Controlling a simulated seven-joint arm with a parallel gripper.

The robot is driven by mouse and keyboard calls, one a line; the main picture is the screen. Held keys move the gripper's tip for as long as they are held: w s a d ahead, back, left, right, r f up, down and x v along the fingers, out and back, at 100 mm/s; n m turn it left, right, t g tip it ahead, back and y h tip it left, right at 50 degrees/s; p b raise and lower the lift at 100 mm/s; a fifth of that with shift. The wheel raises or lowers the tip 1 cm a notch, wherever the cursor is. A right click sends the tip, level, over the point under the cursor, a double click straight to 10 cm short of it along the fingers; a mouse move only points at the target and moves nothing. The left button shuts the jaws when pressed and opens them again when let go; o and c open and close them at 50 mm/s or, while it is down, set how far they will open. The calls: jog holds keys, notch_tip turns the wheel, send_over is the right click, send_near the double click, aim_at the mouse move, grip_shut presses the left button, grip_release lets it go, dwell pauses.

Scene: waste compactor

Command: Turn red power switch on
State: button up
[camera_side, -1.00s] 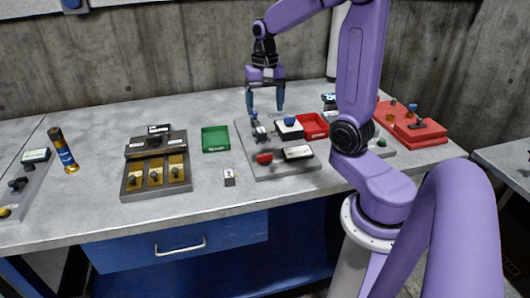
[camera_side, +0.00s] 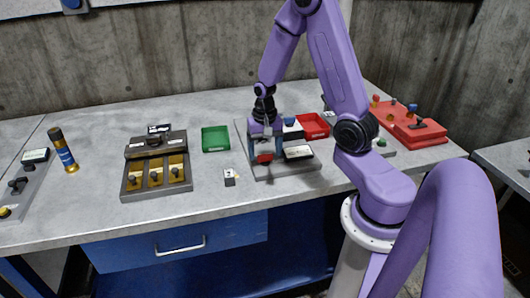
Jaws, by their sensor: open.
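The red power switch (camera_side: 265,157) is a small red piece at the front left of a grey panel (camera_side: 285,170) in the side view. My gripper (camera_side: 265,154) is open and points down right at the switch, with its fingers around or just in front of it. I cannot tell whether the fingers touch the switch. The gripper hides part of the switch and the panel's left side, so the switch's position is not clear.
A green tray (camera_side: 215,139) and a small white-topped block (camera_side: 229,177) stand to the left. A red panel (camera_side: 410,125) lies at the right.

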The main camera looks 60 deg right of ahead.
jog(key=shift+f, duration=0.6)
jog(key=shift+c, duration=0.4)
jog(key=c, duration=1)
jog(key=shift+o, duration=0.2)
